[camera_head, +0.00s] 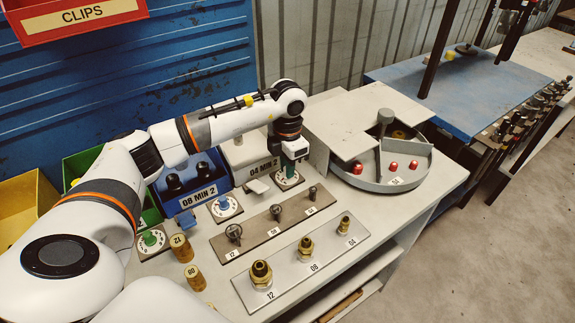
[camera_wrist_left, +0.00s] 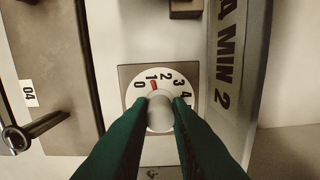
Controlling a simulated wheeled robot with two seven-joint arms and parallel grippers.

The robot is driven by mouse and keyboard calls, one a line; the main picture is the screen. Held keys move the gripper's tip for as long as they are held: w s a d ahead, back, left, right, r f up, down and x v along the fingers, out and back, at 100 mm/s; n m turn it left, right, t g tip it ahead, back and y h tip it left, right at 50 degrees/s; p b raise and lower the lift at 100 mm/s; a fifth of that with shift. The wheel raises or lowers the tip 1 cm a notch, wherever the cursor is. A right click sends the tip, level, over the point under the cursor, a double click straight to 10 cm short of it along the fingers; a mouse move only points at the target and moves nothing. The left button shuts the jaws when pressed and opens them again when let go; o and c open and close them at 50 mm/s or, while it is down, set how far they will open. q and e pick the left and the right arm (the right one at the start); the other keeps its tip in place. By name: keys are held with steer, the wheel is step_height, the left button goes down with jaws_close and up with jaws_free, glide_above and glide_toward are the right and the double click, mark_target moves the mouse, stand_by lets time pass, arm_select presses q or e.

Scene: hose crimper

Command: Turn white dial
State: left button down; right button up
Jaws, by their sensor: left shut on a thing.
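The white dial (camera_head: 287,182) sits on the bench in front of the grey box marked 04 MIN 2. My left gripper (camera_head: 291,168) is over it, fingers pointing down. In the left wrist view the dial's white knob (camera_wrist_left: 158,113) stands between the two green fingers of my left gripper (camera_wrist_left: 158,122), which are shut on it. The dial's numbered face (camera_wrist_left: 166,83) shows 0 to 4, and a red mark lies just by the 1. The lower part of the face is hidden by the fingers. My right gripper is not in view.
A blue-knob dial (camera_head: 223,205) and a green-knob dial (camera_head: 151,239) stand to the left. A plate with brass fittings (camera_head: 301,262) and a brown plate with dark fittings (camera_head: 266,233) lie in front. A round grey machine (camera_head: 385,170) is to the right.

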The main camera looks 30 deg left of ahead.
arm_select(q)
steer(key=shift+w+r, duration=0.1)
steer(key=c, duration=1.3)
jaws_free()
steer(key=shift+c, duration=0.2)
step_height(320, 180, up, 12)
steer(key=b, duration=0.1)
steer(key=shift+b, duration=0.4)
